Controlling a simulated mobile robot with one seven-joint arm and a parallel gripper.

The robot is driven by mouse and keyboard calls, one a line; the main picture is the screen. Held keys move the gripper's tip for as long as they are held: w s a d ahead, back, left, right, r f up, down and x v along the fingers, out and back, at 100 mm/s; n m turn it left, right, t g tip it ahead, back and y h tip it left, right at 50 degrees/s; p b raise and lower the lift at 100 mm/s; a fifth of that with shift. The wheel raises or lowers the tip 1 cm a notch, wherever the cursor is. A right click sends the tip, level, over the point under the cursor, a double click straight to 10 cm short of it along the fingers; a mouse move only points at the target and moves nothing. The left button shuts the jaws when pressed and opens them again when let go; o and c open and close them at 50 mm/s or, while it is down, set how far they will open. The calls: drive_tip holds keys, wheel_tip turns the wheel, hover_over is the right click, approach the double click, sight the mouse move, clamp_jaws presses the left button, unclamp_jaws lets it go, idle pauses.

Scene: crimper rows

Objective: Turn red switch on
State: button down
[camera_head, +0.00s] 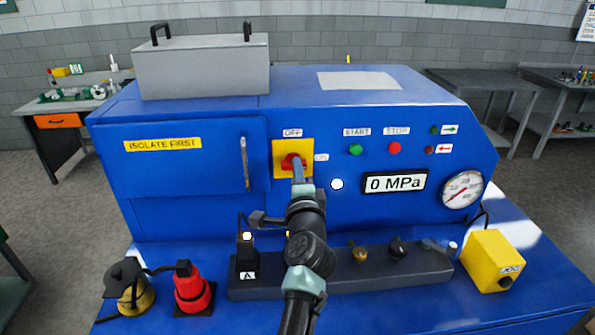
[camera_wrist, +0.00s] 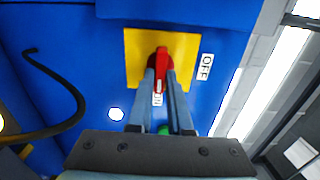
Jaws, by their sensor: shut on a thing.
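The red switch (camera_head: 288,160) sits on a square yellow plate (camera_head: 279,147) on the front of the blue machine, with the OFF label (camera_head: 292,133) above and the ON label (camera_head: 321,157) to the right. In the wrist view the red handle (camera_wrist: 162,56) points down the picture, in line with the ON label (camera_wrist: 157,99); the OFF label (camera_wrist: 205,66) lies to the right of the plate. My gripper (camera_head: 298,165) is at the switch. Its two fingers (camera_wrist: 160,78) straddle the handle and are shut on it. The fingers hide part of the handle in the head view.
Green START (camera_head: 355,150) and red STOP (camera_head: 394,148) buttons, a 0 MPa display (camera_head: 395,183) and a gauge (camera_head: 462,190) are to the right. A door handle (camera_head: 245,164) stands out at left. Below are a red plug-like part (camera_head: 192,292), a dark rail (camera_head: 330,285) and a yellow box (camera_head: 492,261).

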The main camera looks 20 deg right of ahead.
drive_tip(key=c, duration=0.8)
unclamp_jaws()
drive_tip(key=shift+c, duration=0.2)
drive_tip(key=shift+s, duration=0.1)
drive_tip(key=b+v, duration=0.2)
drive_tip(key=v, duration=1)
drive_tip(key=shift+s, duration=0.4)
drive_tip(key=shift+a, duration=0.1)
drive_tip(key=s+a+r+n+t, duration=0.1)
drive_tip(key=a+r+n+t, duration=0.15)
drive_tip(key=r, duration=0.55)
drive_tip(key=s+a+r+n+t+y, duration=0.1)
drive_tip(key=s+a+r+n, duration=0.2)
drive_tip(key=r, duration=0.4)
drive_tip(key=a+r+n+t, duration=0.25)
drive_tip(key=r+n, duration=0.25)
drive_tip(key=r, duration=0.3)
drive_tip(key=s+a+r+n+t+y, duration=0.4)
drive_tip(key=s+a+r+n, duration=0.6)
drive_tip(key=r, duration=0.4)
drive_tip(key=shift+s+n, duration=0.45)
drive_tip(key=shift+s, duration=0.7)
